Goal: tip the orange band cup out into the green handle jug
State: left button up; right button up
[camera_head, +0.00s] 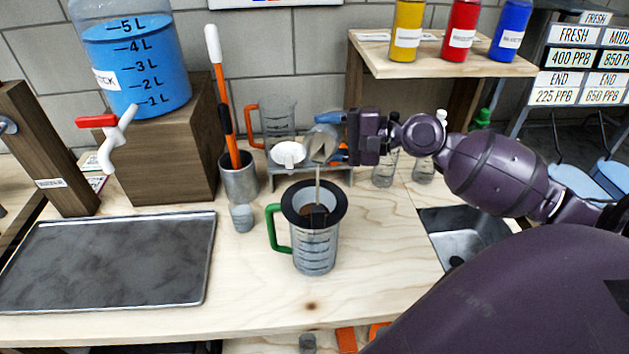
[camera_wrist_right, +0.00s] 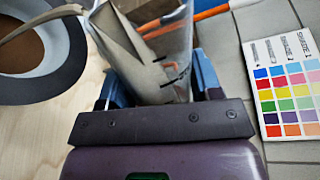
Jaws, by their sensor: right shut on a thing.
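My right gripper (camera_head: 338,140) is shut on a small clear cup (camera_head: 322,143), tilted above the jug. In the right wrist view the cup (camera_wrist_right: 172,85) sits between the fingers with murky grey-brown liquid inside; I cannot clearly make out its band. A thin brownish stream runs from its lip down into a dark-rimmed funnel (camera_head: 291,207). The funnel sits in the mouth of the clear jug with a green handle (camera_head: 315,256), upright on the bench. Brown material shows inside the funnel, also in the right wrist view (camera_wrist_right: 72,72). My left gripper is out of view.
An orange-handled jug (camera_head: 277,120) and a white-topped item (camera_head: 288,153) stand behind. A small cup (camera_head: 242,218) and a metal holder (camera_head: 240,182) with sticks stand left of the jug. A dark tray (camera_head: 110,262) lies left, a sink (camera_head: 458,245) right. Bench in front is clear.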

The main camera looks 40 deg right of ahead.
aim_at(325, 128)
jog(key=shift+s+a+r+p, duration=0.15)
jog(key=shift+r+p, duration=0.05)
jog(key=shift+p, duration=0.1)
dwell(0.4)
jog(key=shift+s+a+r+n+p, duration=0.2)
jog(key=shift+a+r+n+p, duration=0.1)
jog(key=shift+n+p, duration=0.3)
dwell(0.9)
jog(key=shift+s+r+n+h+p, duration=0.1)
jog(key=shift+r+n+h+p, duration=0.2)
jog(key=shift+n+p, duration=0.15)
dwell(1.2)
jog(key=shift+a+r+n, duration=0.15)
jog(key=shift+r+n, duration=0.05)
jog(key=shift+n, duration=0.15)
dwell(0.5)
jog(key=shift+s+a+r+n+p, duration=0.1)
jog(key=shift+r+n+p, duration=0.15)
jog(key=shift+n+p, duration=0.25)
dwell(0.5)
jog(key=shift+s+a+r+n+t+p, duration=0.15)
jog(key=shift+r+n+t+p, duration=0.15)
jog(key=shift+p, duration=0.15)
dwell(0.4)
jog(key=shift+r+n, duration=0.1)
jog(key=shift+n, duration=0.2)
jog(key=shift+s+a+r+h+p, duration=0.1)
jog(key=shift+a+h+p, duration=0.05)
jog(key=shift+h+p, duration=0.2)
